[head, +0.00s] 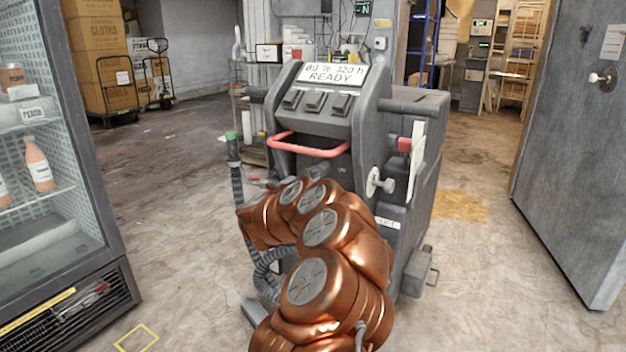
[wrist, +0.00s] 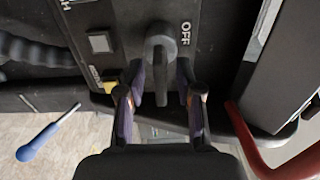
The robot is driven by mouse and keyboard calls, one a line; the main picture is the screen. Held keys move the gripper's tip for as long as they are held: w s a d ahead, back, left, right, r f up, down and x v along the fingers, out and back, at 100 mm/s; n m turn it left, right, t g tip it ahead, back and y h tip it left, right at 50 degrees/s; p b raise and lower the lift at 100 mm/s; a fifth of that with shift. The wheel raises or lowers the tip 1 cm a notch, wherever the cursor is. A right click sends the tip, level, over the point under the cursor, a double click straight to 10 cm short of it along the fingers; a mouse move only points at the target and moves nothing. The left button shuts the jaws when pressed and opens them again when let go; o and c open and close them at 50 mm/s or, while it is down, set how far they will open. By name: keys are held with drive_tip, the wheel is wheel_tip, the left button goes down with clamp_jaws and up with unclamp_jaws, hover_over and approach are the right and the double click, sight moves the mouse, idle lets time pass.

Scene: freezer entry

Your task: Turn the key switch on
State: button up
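The key switch (wrist: 161,58) shows in the wrist view as a grey key with a rounded head and a bar pointing down the picture. The label OFF (wrist: 186,33) is to the right of its head. My gripper (wrist: 160,76) is open, with one dark finger on each side of the key's bar. A gap shows between the key and each finger; I cannot tell any contact. In the head view the switch and my gripper are hidden behind my copper arm, which reaches to the grey machine (head: 322,118).
A red handle (head: 306,148) crosses the machine's front; a red bar also shows in the wrist view (wrist: 262,150). A square button (wrist: 99,42) is left of the key. A blue-handled screwdriver (wrist: 40,140) lies lower left. A glass-door cabinet (head: 100,200) stands left.

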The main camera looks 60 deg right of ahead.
drive_tip(key=a, duration=1.2)
drive_tip(key=shift+s, duration=0.2)
idle(0.4)
